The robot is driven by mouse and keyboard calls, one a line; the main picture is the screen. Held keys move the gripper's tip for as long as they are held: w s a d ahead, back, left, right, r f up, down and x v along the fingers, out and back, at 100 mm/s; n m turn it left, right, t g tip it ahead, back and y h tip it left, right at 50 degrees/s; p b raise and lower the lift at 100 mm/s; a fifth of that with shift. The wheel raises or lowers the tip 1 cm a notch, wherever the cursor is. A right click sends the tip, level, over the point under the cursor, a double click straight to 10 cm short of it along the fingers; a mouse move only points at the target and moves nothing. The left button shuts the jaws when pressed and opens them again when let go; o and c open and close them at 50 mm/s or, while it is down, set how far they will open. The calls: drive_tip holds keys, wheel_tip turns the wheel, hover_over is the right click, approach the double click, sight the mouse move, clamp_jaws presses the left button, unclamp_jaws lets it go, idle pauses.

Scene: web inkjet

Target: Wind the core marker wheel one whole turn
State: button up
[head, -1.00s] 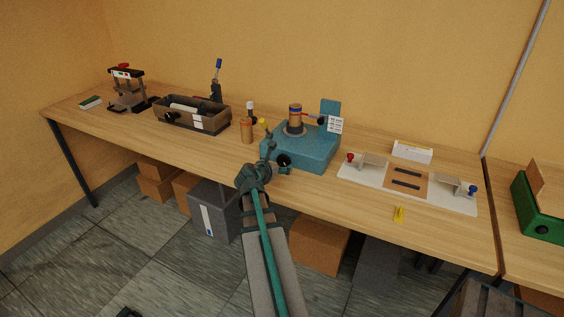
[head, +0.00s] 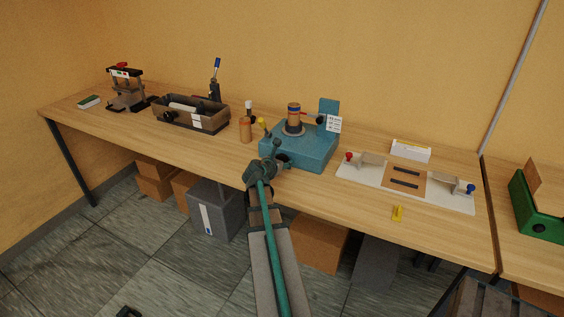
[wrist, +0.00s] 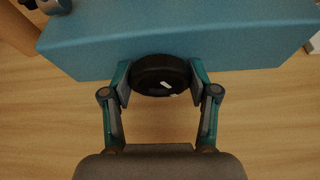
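The core marker wheel is a black round knob (wrist: 160,76) with small white marks on its face, on the front of a blue-teal machine (head: 317,150). In the wrist view, my gripper (wrist: 160,84) has one finger pad on each side of the wheel. The pads lie against its left and right edges with no clear gap, so it looks shut on the wheel. An orange-brown core (head: 294,115) stands upright on top of the machine.
A brown tray (head: 209,123) is farther left. A white board (head: 360,174) with red and blue knobs and a yellow piece (head: 398,213) are to the right.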

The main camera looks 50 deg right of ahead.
drive_tip(key=c, duration=0.3)
drive_tip(key=m+t, duration=0.1)
drive_tip(key=m+t+b, duration=0.1)
drive_tip(key=shift+s+f+m+b, duration=0.15)
drive_tip(key=shift+f+m+b, duration=0.05)
drive_tip(key=shift+m+b, duration=0.1)
drive_tip(key=shift+r+m, duration=0.2)
drive_tip(key=shift+m, duration=0.1)
drive_tip(key=o, duration=1.1)
drive_tip(key=shift+o, duration=0.2)
drive_tip(key=shift+v, duration=3.75)
drive_tip(key=shift+r, duration=0.1)
